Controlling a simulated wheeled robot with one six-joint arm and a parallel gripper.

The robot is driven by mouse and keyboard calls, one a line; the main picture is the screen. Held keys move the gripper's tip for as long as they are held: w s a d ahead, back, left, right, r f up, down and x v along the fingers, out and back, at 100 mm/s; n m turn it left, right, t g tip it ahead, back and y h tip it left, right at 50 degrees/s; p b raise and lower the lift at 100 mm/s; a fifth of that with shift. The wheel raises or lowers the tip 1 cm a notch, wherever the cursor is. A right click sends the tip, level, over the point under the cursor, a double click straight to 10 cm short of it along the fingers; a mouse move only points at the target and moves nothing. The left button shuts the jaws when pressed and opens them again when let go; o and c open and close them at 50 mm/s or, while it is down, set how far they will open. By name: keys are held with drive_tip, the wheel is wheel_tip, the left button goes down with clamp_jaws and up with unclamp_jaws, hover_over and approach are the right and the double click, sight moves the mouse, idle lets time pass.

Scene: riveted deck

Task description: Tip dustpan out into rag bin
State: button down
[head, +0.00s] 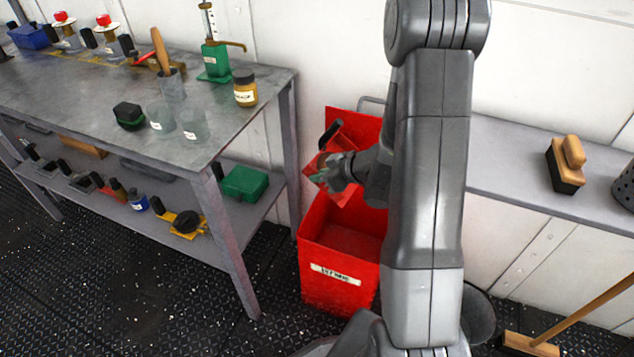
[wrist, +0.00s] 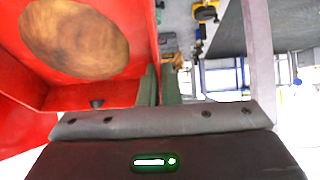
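The red rag bin (head: 340,278) stands on the floor beside the bench, with a white label on its front and its red lid (head: 366,127) raised at the back. My gripper (head: 322,178) is over the bin's opening. It is shut on the side wall of a red dustpan (head: 342,143) with a black handle. The dustpan is tilted over the bin. In the wrist view, the dustpan (wrist: 145,25) fills the upper left beside my fingers (wrist: 160,85). A brown rounded patch (wrist: 75,38) shows within the red. My arm hides the bin's right side.
A metal bench (head: 120,90) with jars, a green pump and tools stands at left, its leg close to the bin. A wall shelf (head: 510,160) at right holds a brush. A broom (head: 535,342) lies low right.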

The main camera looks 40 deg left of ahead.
drive_tip(key=shift+w+d+f+y+b, duration=0.1)
drive_tip(key=shift+d+f+y+b, duration=0.2)
drive_tip(key=shift+d+y+b, duration=0.45)
drive_tip(key=shift+w+d+f+y+b, duration=0.1)
drive_tip(key=shift+d+f+y+b, duration=0.2)
drive_tip(key=shift+b, duration=0.85)
drive_tip(key=shift+d+r+y+b, duration=0.2)
drive_tip(key=shift+d+y+b, duration=0.3)
drive_tip(key=shift+y+b, duration=0.35)
drive_tip(key=shift+r, duration=0.15)
idle(0.4)
